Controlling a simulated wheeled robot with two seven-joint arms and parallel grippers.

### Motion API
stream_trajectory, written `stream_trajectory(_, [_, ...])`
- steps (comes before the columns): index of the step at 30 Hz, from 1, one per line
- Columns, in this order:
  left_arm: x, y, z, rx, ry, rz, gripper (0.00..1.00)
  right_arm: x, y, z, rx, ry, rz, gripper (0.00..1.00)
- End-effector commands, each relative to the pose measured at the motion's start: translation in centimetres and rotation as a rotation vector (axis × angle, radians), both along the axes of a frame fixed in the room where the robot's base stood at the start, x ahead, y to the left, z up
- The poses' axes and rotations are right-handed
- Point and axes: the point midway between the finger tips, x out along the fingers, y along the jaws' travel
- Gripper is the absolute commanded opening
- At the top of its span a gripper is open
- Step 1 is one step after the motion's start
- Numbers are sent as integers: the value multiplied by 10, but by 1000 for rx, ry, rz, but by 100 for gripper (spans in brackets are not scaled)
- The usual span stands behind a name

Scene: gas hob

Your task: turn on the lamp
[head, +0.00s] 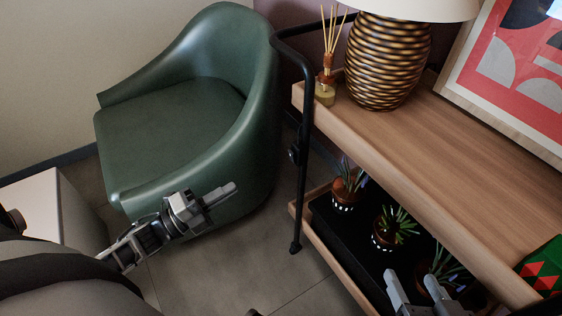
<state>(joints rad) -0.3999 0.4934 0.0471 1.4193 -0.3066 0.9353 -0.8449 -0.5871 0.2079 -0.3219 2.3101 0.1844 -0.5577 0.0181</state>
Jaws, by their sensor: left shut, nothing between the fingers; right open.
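The lamp (388,60) has a ribbed bronze-and-black base and stands upright on the wooden top shelf. Its cream shade (420,8) is cut off by the top edge of the view. No switch is visible on it. My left gripper (222,194) is shut and empty, in front of the green armchair and well to the lower left of the lamp. My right gripper (412,290) is open and empty at the bottom edge, near the lower shelf's plants and well below the lamp.
A reed diffuser (325,88) stands just left of the lamp. The wooden shelf (455,150) is clear in the middle. A framed picture (515,70) leans behind it. A black metal post (303,160) rises at its left end. Potted plants (395,228) stand below. A green armchair (180,120) is at left.

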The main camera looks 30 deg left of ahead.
Motion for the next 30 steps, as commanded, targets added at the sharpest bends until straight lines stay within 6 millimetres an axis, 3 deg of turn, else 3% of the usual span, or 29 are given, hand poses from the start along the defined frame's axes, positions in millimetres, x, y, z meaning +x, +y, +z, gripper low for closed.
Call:
stream_trajectory(8, [8, -5, 2, -5, 0, 0, 0, 0, 0, 0, 2, -4, -1, 58])
stream_trajectory(24, [97, -58, 20, -6, -1, 0, 0, 1, 3, 6, 28, -59, 3, 58])
stream_trajectory(30, [115, -68, 23, -6, 1, 1, 0, -1, 5, 12, 39, -79, 9, 58])
